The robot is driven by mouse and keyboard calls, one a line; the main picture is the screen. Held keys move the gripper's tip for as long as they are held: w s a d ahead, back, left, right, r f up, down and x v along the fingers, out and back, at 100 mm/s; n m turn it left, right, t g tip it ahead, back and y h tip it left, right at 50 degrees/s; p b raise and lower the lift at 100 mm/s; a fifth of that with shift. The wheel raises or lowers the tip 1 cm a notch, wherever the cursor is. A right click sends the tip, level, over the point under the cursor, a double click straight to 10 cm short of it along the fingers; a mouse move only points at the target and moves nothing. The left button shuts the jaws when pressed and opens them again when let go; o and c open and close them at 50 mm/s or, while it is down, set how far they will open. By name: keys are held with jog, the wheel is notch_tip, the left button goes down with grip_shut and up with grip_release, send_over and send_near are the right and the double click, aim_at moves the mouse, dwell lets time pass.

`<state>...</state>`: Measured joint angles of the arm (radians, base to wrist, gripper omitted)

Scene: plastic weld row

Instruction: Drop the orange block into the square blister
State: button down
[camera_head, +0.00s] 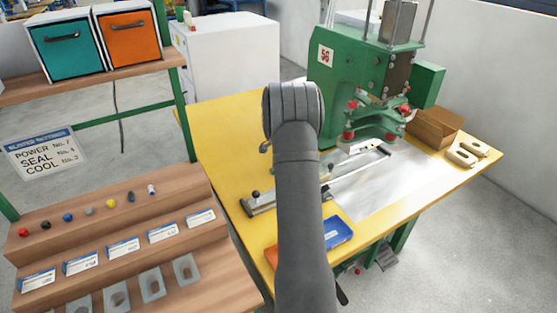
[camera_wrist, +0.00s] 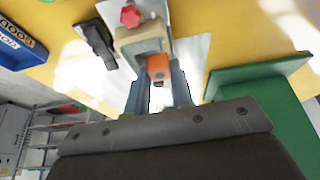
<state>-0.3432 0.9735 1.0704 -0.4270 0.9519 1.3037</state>
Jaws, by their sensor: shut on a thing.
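The orange block (camera_wrist: 158,67) is between the fingers of my gripper (camera_wrist: 158,92) in the wrist view, and the gripper is shut on it. Behind the block, in the picture, is a beige fixture (camera_wrist: 141,42) with a red knob; whether the block touches it I cannot tell. The gripper and block are hidden behind my arm in the head view. Several grey blister-like pieces (camera_head: 152,284) stand on the lower left bench in the head view. I cannot make out which, if any, is the square blister.
A green press (camera_head: 345,75) stands on the yellow table (camera_head: 225,130), with a rail frame (camera_head: 262,204) and a pale sheet (camera_head: 410,175) before it. A blue tray (camera_head: 338,233) lies near the front edge. A cardboard box (camera_head: 435,128) and two beige parts (camera_head: 460,156) are at right.

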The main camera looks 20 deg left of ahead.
jog(key=shift+w+d+f, duration=0.45)
jog(key=shift+d+f, duration=0.4)
jog(key=shift+d, duration=0.2)
jog(key=shift+w+d+f, duration=0.45)
jog(key=shift+d+f, duration=0.35)
jog(key=shift+d, duration=0.25)
jog(key=shift+w+d+f, duration=0.45)
jog(key=shift+d+f, duration=0.4)
jog(key=shift+d, duration=0.2)
jog(key=shift+f, duration=0.45)
jog(key=c, duration=1.2)
grip_release()
jog(key=c, duration=0.4)
jog(key=shift+r, duration=0.2)
